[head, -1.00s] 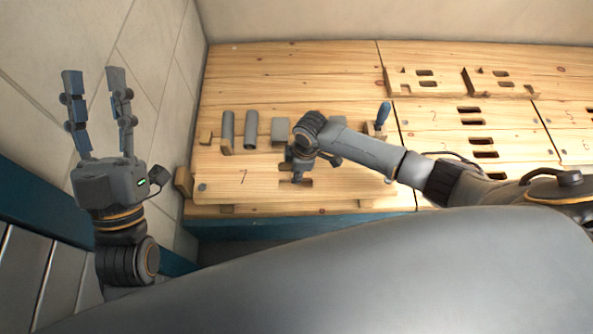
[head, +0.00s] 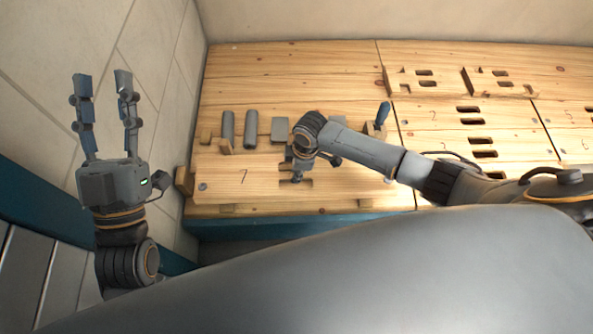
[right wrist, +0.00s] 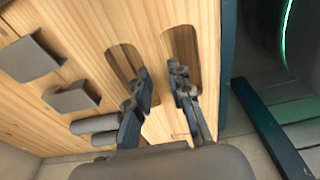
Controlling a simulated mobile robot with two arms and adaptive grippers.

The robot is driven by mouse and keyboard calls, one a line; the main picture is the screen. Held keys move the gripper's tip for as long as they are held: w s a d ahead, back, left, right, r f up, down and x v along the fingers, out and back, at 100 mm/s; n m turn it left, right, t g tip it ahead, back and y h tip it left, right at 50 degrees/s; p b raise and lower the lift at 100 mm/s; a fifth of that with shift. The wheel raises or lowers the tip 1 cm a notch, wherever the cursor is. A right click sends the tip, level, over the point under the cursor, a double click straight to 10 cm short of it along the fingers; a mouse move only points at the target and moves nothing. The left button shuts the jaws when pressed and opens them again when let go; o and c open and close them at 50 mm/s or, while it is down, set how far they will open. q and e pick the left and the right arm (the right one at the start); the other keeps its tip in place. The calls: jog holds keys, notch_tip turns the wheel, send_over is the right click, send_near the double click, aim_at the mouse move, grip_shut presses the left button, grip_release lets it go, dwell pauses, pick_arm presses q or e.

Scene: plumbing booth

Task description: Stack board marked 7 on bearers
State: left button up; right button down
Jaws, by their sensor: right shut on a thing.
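The board marked 7 (head: 225,185) lies flat at the near left of the wooden bench, with its number facing up. My right gripper (head: 297,176) is over the board's slots. In the right wrist view my right gripper (right wrist: 160,75) has one finger in each of two slots and is shut on the strip of wood between them. The board (right wrist: 155,40) fills the middle of that view. Short wooden pieces (head: 228,208) show under the board's near edge and may be the bearers; most of them is hidden. My left gripper (head: 101,80) is open and empty, left of the bench.
Other slotted boards (head: 435,118) lie to the right, with two more pieces (head: 405,88) at the back. A tiled wall (head: 150,60) closes the left side.

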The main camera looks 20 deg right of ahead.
pick_arm(q)
jog(key=shift+w, duration=0.1)
pick_arm(e)
jog(key=shift+w+r, duration=0.1)
pick_arm(q)
jog(key=shift+w+f+g, duration=0.3)
jog(key=shift+f+g, duration=0.1)
jog(key=shift+f, duration=0.15)
jog(key=shift+w+f+g, duration=0.3)
jog(key=shift+f+g, duration=0.1)
jog(key=shift+f, duration=0.1)
jog(key=shift+w+f+y, duration=0.1)
jog(key=shift+y, duration=0.2)
pick_arm(e)
jog(key=shift+f, duration=1.1)
pick_arm(q)
jog(key=s+r+t+h+b, duration=0.1)
jog(key=s+r+t, duration=0.3)
jog(key=r, duration=0.1)
jog(key=shift+s+a+h, duration=0.15)
jog(key=shift+s+h, duration=0.05)
jog(key=shift+h, duration=0.1)
pick_arm(e)
jog(key=shift+f, duration=0.55)
pick_arm(q)
jog(key=shift+r, duration=0.1)
